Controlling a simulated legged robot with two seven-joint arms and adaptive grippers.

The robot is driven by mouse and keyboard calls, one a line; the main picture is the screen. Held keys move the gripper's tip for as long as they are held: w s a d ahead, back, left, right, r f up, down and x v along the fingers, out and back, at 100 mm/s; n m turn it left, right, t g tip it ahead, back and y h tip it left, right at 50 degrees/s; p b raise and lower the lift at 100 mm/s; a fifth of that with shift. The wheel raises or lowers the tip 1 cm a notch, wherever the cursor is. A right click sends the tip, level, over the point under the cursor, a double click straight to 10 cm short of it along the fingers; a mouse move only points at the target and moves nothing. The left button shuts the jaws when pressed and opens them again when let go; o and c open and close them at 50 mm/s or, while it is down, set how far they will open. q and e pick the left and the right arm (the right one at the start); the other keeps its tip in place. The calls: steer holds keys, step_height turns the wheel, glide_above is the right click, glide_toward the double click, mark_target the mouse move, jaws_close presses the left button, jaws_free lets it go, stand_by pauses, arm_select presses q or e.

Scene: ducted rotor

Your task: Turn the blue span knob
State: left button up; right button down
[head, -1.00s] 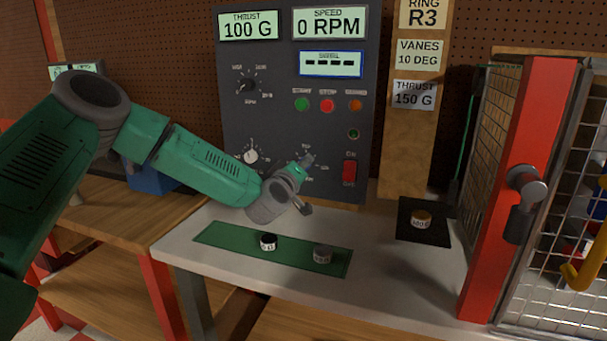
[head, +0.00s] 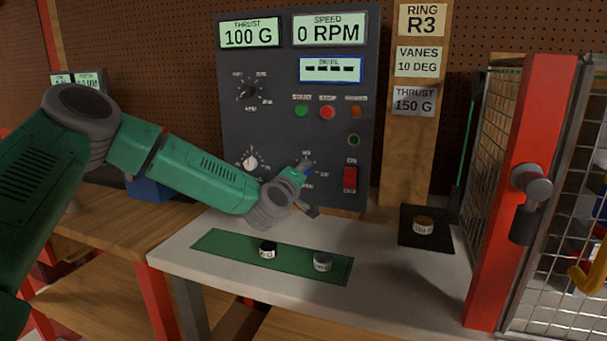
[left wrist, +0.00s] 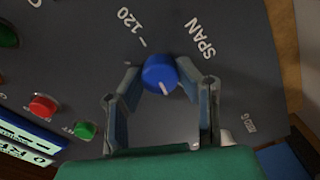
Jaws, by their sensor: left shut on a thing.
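The blue span knob (left wrist: 160,72) sits on the dark control panel, beside the word SPAN in the left wrist view. Its white pointer line faces down and slightly right in that view. My left gripper (left wrist: 157,76) has a fingertip on either side of the knob and is shut on it. In the head view my left gripper (head: 302,176) is at the lower right of the panel (head: 270,130) and mostly hides the knob. The thrust display (head: 249,34) reads 100 G. My right gripper is not in view.
A red switch (head: 350,179) is close to the right of my gripper. A white-marked knob (head: 248,162) is to its left. Below, a green mat (head: 220,244) holds two small weights, and a dark pad (head: 408,237) holds another. A red-framed mesh guard (head: 520,190) stands at right.

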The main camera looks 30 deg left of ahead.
arm_select(q)
steer(key=o, duration=1.1)
steer(key=shift+s+a+f, duration=0.1)
steer(key=shift+f, duration=0.2)
steer(key=shift+a+r, duration=0.1)
steer(key=v, duration=1.1)
steer(key=shift+s, duration=0.4)
